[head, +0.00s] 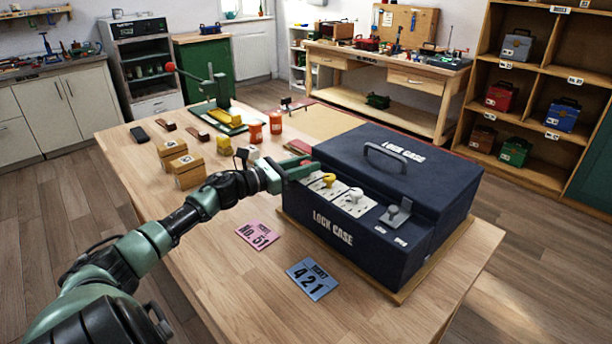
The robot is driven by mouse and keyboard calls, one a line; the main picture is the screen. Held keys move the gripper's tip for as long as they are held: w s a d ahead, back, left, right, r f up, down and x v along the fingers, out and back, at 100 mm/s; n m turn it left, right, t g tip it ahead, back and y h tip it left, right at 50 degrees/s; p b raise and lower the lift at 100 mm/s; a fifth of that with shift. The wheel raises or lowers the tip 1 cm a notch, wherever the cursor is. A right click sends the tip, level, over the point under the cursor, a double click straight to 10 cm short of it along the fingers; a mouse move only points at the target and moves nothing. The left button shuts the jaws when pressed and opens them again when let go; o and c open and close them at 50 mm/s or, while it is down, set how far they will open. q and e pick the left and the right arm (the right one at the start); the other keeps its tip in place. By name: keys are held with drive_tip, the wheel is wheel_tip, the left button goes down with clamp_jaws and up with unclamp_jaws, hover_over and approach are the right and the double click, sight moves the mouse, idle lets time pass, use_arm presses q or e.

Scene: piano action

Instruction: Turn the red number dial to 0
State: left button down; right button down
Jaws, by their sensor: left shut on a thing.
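The dark blue lock case (340,235) stands on the wooden table, its lid down. A row of dials sits on its front ledge: a yellow dial (329,180) and a white dial (355,195) show, with a grey metal latch (397,212) to their right. My left gripper (308,168) is at the left end of this row, shut on the red number dial (305,162). Only a small bit of red shows there; the gripper hides most of the dial, and its number cannot be read. My right gripper is not in view.
A pink ticket (257,235) and a blue ticket reading 421 (312,279) lie in front of the case. Wooden boxes (187,170), orange canisters (276,123) and a green lever press (222,110) stand further back. The table's front left is clear apart from my arm.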

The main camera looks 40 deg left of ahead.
use_arm(q)
drive_tip(key=shift+h, duration=0.3)
drive_tip(key=c, duration=1.1)
unclamp_jaws()
drive_tip(key=shift+s, duration=0.1)
drive_tip(key=shift+s+a+f+b, duration=0.15)
drive_tip(key=shift+s+a+b, duration=0.15)
drive_tip(key=shift+s, duration=0.25)
drive_tip(key=v, duration=0.6)
drive_tip(key=shift+s+r, duration=0.2)
drive_tip(key=shift+s, duration=0.05)
